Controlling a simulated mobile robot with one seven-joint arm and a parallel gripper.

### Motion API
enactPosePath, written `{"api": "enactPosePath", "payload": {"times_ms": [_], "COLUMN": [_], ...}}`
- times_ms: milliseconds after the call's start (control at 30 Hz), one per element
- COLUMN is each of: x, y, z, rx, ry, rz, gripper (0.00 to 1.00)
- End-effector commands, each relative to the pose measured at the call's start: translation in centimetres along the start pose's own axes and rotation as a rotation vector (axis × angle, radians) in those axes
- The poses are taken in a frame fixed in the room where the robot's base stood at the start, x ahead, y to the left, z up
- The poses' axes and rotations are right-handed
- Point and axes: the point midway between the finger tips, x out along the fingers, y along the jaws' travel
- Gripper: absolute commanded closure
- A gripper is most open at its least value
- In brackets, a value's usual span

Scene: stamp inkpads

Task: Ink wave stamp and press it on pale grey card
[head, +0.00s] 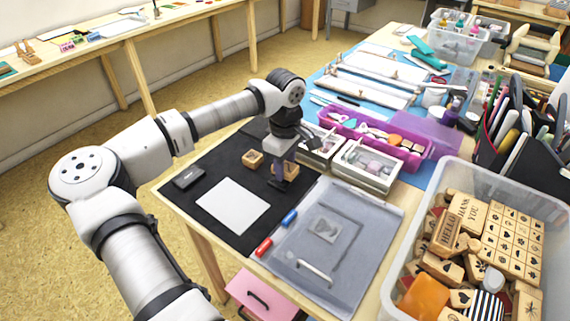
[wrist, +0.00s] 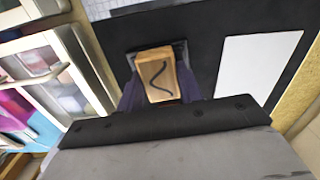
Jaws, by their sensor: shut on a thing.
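The wave stamp (wrist: 158,80) is a small wooden block with a dark wavy line on its top. My gripper (head: 283,176) is shut on it, one finger on each side in the wrist view. It shows in the head view (head: 291,169), partly hidden by the fingers. A dark grey square (wrist: 179,48), perhaps an inkpad, shows behind and around the stamp; I cannot tell whether they touch. The pale grey card (head: 232,206) lies flat on the black mat, left of and nearer than my gripper; it also shows in the wrist view (wrist: 258,70).
A small black case (head: 188,177) lies left on the black mat (head: 200,158). Another wooden block (head: 252,158) stands left of my gripper. White boxes (head: 365,168) stand close on the right. Red (head: 263,247) and blue (head: 289,217) pieces lie in front.

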Motion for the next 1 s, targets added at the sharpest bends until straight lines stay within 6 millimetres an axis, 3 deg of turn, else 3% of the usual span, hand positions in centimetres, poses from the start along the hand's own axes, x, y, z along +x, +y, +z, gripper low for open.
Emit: {"api": "enactPosePath", "payload": {"times_ms": [467,1000], "x": [0.1,-1.1], "y": [-0.1,0.0], "z": [0.0,0.0], "rx": [0.0,0.0], "ry": [-0.001,0.0], "rz": [-0.004,-0.002], "gripper": [0.8,0.8]}}
